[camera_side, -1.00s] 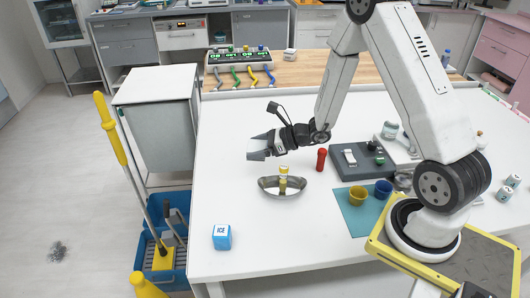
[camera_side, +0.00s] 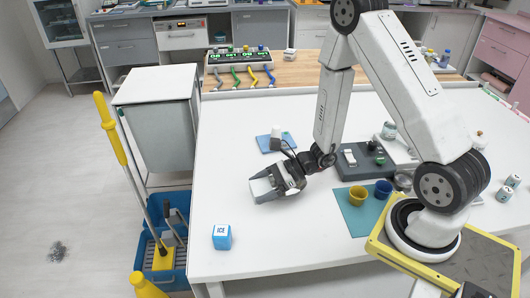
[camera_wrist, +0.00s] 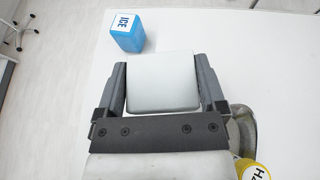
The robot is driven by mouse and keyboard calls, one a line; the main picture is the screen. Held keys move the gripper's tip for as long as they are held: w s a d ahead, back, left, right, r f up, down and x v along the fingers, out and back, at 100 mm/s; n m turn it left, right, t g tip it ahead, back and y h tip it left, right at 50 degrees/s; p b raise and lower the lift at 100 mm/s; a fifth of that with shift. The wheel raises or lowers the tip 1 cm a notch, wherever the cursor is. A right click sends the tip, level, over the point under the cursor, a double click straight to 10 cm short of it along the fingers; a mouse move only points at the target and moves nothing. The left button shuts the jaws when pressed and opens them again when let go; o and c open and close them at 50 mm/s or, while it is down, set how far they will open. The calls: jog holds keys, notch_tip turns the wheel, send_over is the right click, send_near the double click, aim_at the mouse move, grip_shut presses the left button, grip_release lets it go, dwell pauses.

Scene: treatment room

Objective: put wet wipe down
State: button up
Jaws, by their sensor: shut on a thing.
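The wet wipe (camera_wrist: 163,82), a pale, whitish square pad, sits between the two fingers of my gripper (camera_wrist: 162,70) in the wrist view. My gripper is shut on it. In the side view my gripper (camera_side: 268,187) is low over the left part of the white table (camera_side: 300,240), with the pale wipe (camera_side: 261,187) at its front. I cannot tell whether the wipe touches the table.
A blue ICE box (camera_side: 222,237) stands front left. The metal dish (camera_wrist: 243,128) and a yellow-and-white container (camera_wrist: 250,169) are beside my gripper.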

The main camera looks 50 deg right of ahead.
jog(key=s+a+f+n+g+y, duration=0.1)
jog(key=s+a+n+g+y, duration=0.15)
jog(key=s+a, duration=0.3)
send_over(270, 239)
jog(key=shift+h, duration=0.35)
jog(key=shift+f, duration=2.2)
jog(key=shift+f, duration=0.15)
jog(key=shift+f, duration=1.65)
jog(key=shift+f, duration=0.1)
jog(key=o, duration=0.9)
jog(key=shift+v, duration=6.05)
